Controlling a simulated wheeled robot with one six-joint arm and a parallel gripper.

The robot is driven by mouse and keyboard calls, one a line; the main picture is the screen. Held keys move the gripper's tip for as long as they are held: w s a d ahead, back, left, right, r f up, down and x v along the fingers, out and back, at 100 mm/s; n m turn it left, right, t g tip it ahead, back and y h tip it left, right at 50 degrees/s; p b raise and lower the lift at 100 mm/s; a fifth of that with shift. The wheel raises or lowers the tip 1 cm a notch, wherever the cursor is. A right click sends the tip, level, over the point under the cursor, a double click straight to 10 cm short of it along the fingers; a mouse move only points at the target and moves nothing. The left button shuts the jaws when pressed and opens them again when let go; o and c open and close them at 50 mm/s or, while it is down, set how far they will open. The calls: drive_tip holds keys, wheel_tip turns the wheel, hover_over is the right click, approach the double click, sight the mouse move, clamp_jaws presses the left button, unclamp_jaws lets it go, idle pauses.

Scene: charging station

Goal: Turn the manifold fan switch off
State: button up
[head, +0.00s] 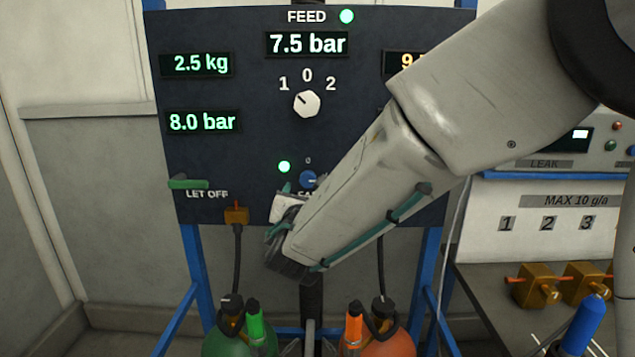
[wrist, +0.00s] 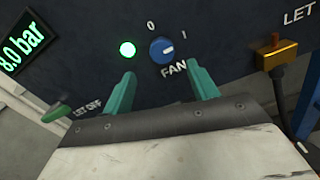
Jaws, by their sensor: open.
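The fan switch is a small round blue knob (wrist: 162,50) on the dark panel, above the word FAN. Its white mark points right, toward the I, and the 0 stands above it. A lit green lamp (wrist: 127,49) is left of it. The knob (head: 308,179) also shows in the head view, partly hidden by my gripper. My gripper (wrist: 162,75) is open and empty, its two teal fingers just below and to either side of the knob in the wrist view. I cannot tell whether they touch the panel. In the head view my gripper (head: 302,187) is mostly covered by my arm.
A white FEED knob (head: 307,103) sits higher on the panel. A green LET OFF handle (head: 188,184) is at the left and a brass fitting (wrist: 277,52) at the right in the wrist view. Green (head: 235,342) and orange (head: 385,343) cylinders stand below the panel.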

sight(308, 181)
drive_tip(key=w, duration=0.7)
drive_tip(key=shift+d, duration=0.3)
drive_tip(key=c, duration=1)
